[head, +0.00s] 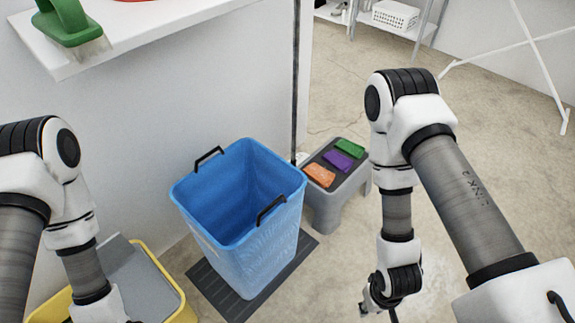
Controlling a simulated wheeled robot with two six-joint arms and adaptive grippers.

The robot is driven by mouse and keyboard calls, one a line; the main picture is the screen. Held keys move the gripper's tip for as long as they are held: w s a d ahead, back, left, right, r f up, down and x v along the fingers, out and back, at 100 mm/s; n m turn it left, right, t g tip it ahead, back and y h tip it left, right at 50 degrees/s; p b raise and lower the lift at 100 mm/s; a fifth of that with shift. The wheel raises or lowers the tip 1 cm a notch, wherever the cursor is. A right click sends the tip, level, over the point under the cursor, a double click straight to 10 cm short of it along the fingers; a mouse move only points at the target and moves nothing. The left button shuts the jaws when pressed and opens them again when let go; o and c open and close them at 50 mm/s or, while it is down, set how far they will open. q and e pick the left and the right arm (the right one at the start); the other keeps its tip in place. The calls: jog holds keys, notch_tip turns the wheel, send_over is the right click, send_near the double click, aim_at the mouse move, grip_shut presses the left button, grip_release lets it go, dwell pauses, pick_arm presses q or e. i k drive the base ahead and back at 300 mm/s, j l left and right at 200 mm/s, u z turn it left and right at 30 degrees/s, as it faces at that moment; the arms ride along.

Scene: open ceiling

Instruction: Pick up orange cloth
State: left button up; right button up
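The orange cloth (319,175) lies folded flat on the dark top of a small grey stool (326,210), at the end nearest the blue basket. A purple cloth (338,161) and a green cloth (349,148) lie in a row behind it. My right arm hangs down to the right of the stool. The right gripper (372,303) shows only partly at the bottom edge, lower than the cloth in the picture and apart from it; its opening cannot be made out. My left arm hangs at the lower left, and its gripper is below the frame.
A tall, empty-looking blue basket (240,205) with black handles stands on a dark mat (310,243) left of the stool. A yellow-rimmed bin (158,262) is at the lower left. A white shelf (125,35) holds a green-handled brush (70,25). Floor at right is mostly open.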

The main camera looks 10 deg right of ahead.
aim_at(322, 176)
jog(key=i+l+u, duration=0.25)
jog(key=l, duration=0.75)
jog(key=i+l+u, duration=0.25)
jog(key=l, duration=0.7)
jog(key=l+u, duration=0.2)
jog(key=l, duration=2.3)
